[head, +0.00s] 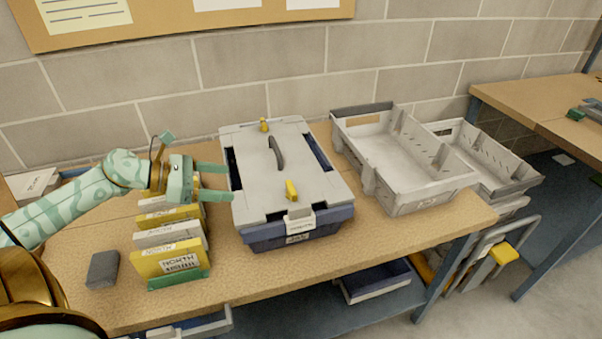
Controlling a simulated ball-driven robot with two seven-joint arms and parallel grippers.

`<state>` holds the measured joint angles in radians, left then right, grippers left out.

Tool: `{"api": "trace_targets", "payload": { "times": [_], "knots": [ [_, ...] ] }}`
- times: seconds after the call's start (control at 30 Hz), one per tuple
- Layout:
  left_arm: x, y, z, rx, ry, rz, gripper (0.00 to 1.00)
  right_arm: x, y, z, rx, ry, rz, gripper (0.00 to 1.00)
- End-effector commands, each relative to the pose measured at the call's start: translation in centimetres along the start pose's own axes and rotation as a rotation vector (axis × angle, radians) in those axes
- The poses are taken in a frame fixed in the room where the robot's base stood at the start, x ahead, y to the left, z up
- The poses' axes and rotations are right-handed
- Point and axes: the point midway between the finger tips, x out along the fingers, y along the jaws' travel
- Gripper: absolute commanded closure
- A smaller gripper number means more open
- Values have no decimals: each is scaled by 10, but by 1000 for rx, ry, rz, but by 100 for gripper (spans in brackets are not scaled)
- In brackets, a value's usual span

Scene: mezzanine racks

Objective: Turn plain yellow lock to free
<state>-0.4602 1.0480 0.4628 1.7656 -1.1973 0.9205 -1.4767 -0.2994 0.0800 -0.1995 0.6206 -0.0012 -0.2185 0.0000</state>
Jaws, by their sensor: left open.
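A case with a grey lid (255,173) and a dark blue base (262,238) stands on the bench, with a dark handle (276,153) on the lid. One small yellow lock (264,125) sits near the lid's back edge. Another yellow lock (291,190) sits near its front edge. I cannot tell which is the plain one, nor read their settings. My left gripper (229,182) is open and empty, its fingers pointing right at the lid's left edge, apart from both locks. My right gripper is out of view.
A rack of yellow and grey labelled cards (168,262) stands under my left arm, beside a dark grey block (102,269). The bench's front strip is clear.

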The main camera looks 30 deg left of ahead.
Motion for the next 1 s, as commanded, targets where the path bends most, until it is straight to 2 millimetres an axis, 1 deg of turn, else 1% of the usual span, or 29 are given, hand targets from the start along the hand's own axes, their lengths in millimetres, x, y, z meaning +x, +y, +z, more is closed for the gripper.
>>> {"api": "trace_targets", "payload": {
  "times": [0.07, 0.17, 0.27, 0.4, 0.6, 0.8, 0.9, 1.0],
  "knots": [
    [-1, -1, 0, 21, 14, -15, 24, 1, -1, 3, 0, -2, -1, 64],
    [10, -1, -2, 25, 17, -20, 24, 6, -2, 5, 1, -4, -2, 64],
    [31, 0, -3, 23, 17, -20, 24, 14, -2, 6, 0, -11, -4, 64],
    [67, 0, -4, 21, 16, -19, 24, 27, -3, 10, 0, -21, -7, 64],
    [110, -1, -4, 20, 13, -19, 24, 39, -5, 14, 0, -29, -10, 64],
    [143, -2, -3, 16, 13, -18, 24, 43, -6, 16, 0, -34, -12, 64],
    [154, -2, -3, 15, 14, -18, 24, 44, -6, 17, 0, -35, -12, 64],
    [160, -3, -3, 17, 15, -17, 24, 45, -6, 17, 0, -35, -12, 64]
  ]
}}
